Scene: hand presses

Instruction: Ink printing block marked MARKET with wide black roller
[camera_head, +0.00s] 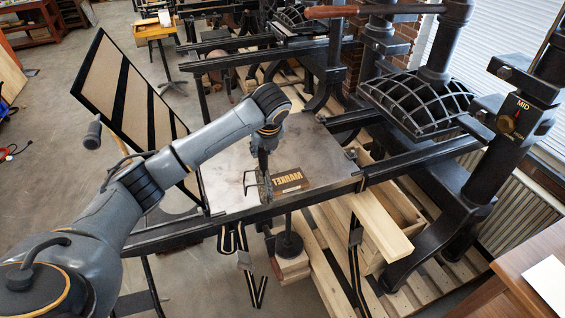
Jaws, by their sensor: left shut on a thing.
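The printing block marked MARKET (290,181) lies on the grey metal bed (225,170) of the press, its lettering upside down in the view. My left gripper (264,178) points down at the block's left end. It is shut on what looks like the wide black roller, a dark, narrow shape that is small and partly hidden by the gripper. I cannot tell whether the roller touches the block. My right gripper is out of view.
The press's black frame rail (330,193) runs along the bed's near edge. A ribbed black platen (418,100) stands to the right. A hinged frame (125,90) leans up at left. A wooden table (535,262) with white paper is at lower right.

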